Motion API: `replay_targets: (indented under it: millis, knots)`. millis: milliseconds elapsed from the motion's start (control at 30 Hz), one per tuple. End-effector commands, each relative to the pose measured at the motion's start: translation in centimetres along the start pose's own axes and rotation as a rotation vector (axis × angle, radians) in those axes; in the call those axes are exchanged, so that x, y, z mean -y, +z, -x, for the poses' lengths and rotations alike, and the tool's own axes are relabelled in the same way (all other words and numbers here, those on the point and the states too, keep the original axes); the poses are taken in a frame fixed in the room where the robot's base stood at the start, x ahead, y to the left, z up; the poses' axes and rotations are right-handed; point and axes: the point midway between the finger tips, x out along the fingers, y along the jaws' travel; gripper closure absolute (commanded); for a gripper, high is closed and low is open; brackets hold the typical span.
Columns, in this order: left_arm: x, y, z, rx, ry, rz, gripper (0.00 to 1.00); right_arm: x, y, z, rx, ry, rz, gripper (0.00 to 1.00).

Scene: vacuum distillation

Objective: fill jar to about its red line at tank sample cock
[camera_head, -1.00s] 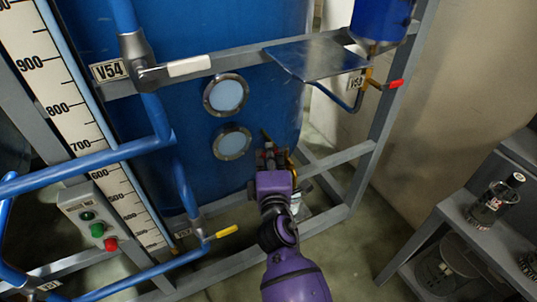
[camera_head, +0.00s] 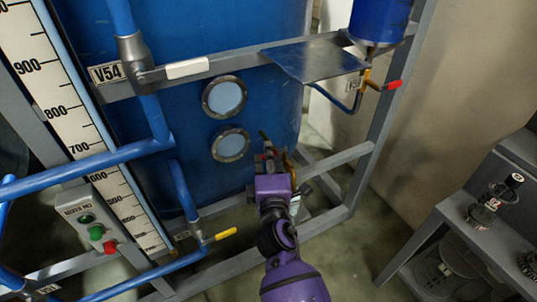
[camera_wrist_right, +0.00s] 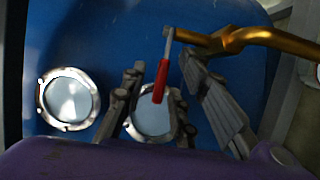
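The tank (camera_head: 190,110) is a large blue cylinder with two round sight glasses. My right gripper (camera_head: 268,152), on a purple arm, is at the tank's lower right front. In the right wrist view its grey fingers (camera_wrist_right: 158,100) are apart on either side of a red lever handle (camera_wrist_right: 162,85). The handle hangs from a brass cock (camera_wrist_right: 245,38); a firm grip on it is not visible. In the head view the fingers largely hide the cock. My left gripper is not in view.
A grey frame (camera_head: 352,155) surrounds the tank. A metal plate (camera_head: 315,62) juts out above the gripper on the right. Blue pipes (camera_head: 90,162) and a button box (camera_head: 90,225) are at left. The grey shelf (camera_head: 455,215) stands at right, with bare floor between.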

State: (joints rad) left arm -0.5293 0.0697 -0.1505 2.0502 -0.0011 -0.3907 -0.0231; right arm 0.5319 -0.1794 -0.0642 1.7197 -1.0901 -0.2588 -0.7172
Motion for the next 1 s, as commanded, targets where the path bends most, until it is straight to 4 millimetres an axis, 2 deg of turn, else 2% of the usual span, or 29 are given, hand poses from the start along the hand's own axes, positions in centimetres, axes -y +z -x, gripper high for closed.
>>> replay_targets:
  millis: [300, 400, 567, 1000]
  knots:
    - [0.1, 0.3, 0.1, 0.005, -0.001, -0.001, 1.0, 0.1, 0.0, 5.2, 0.001, -0.003, -0.001, 0.73]
    - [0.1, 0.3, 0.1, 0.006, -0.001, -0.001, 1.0, 0.1, 0.0, 6.3, 0.0, -0.002, -0.001, 0.73]
    - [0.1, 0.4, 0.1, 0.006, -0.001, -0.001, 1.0, 0.0, 0.0, 7.0, 0.0, -0.001, 0.0, 0.73]
    - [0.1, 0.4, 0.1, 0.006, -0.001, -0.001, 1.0, 0.0, 0.0, 7.0, 0.0, -0.001, -0.002, 0.73]
